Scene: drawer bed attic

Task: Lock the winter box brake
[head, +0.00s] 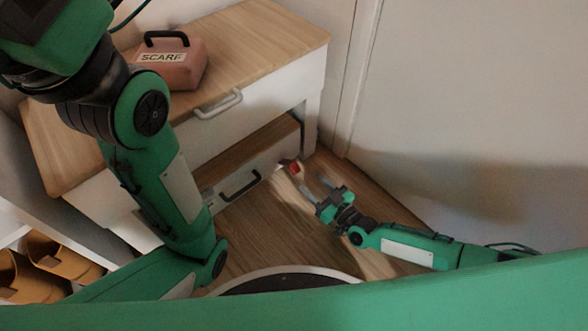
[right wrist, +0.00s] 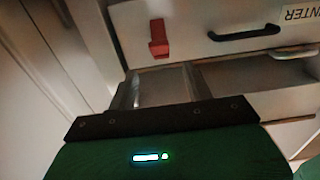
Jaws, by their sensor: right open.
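The winter box (head: 268,163) sits low under the wooden-topped unit. Its pale front carries a black handle (head: 240,183), and part of its label shows in the right wrist view (right wrist: 299,14). The red brake lever (head: 294,168) is at the right end of that front. It also shows in the right wrist view (right wrist: 158,38), standing just beyond my fingertips. My right gripper (head: 322,187) is open and empty, low over the floor, with its fingers towards the lever and a gap between them. My left arm crosses the left side, but its gripper is not in view.
The unit's wooden top (head: 265,40) carries a pink SCARF box (head: 172,70). A closed drawer with a pale handle (head: 218,104) is above the winter box. Brown shoes (head: 45,270) stand at lower left. A white wall (head: 470,100) bounds the right; wooden floor (head: 262,235) lies between.

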